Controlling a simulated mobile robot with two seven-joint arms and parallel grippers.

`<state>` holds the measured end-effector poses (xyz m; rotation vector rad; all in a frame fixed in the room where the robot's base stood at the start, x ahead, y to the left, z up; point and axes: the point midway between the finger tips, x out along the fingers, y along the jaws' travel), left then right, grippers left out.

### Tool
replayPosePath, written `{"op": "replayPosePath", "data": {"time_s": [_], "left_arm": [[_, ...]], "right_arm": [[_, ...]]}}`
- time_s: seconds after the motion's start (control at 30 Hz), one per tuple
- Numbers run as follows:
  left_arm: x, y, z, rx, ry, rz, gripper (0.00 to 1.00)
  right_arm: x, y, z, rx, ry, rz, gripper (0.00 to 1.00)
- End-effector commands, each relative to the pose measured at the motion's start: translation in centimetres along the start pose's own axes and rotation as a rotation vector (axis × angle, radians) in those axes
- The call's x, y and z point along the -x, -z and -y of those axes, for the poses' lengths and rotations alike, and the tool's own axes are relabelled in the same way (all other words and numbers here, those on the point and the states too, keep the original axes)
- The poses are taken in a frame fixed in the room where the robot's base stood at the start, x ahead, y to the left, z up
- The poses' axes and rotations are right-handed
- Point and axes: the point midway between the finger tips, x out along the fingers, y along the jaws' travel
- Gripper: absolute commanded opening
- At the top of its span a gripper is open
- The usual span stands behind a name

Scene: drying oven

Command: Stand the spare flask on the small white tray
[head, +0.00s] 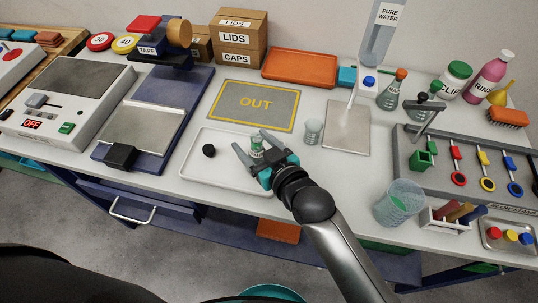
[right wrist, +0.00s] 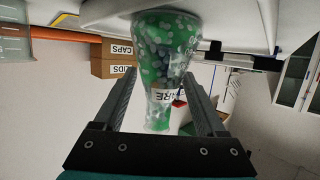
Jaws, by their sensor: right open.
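The small white tray (head: 215,176) lies at the front of the bench. A small flask (head: 257,147) with green contents and a white label stands at the tray's right part, partly hidden by my right gripper (head: 252,143). In the right wrist view the flask (right wrist: 163,55) appears upside down, its wide base against a white surface and its neck towards the palm. The right gripper is open, with one finger on each side of the flask and gaps visible. My left gripper is not in view.
The grey OUT mat (head: 225,107) lies bare behind the tray. A clear beaker (head: 313,131) stands just right of the gripper.

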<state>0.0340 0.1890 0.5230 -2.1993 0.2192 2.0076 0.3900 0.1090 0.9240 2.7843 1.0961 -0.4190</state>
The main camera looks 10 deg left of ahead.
Motion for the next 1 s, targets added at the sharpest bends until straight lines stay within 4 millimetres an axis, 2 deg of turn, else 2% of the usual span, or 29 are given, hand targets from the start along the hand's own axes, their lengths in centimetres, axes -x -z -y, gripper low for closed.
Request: {"op": "replayPosePath", "data": {"time_s": [0.3,0.5,0.7,1.0], "left_arm": [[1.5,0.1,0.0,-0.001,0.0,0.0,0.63],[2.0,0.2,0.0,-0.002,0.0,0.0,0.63],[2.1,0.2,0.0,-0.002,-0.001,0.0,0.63],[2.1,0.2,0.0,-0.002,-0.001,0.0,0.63]], "right_arm": [[6.3,0.0,0.0,0.002,0.001,0.004,0.73],[9.4,0.0,0.0,0.0,0.0,0.003,0.73],[10.8,0.0,0.0,0.0,0.001,0.001,0.73],[10.9,0.0,0.0,0.0,0.001,0.0,0.73]]}}
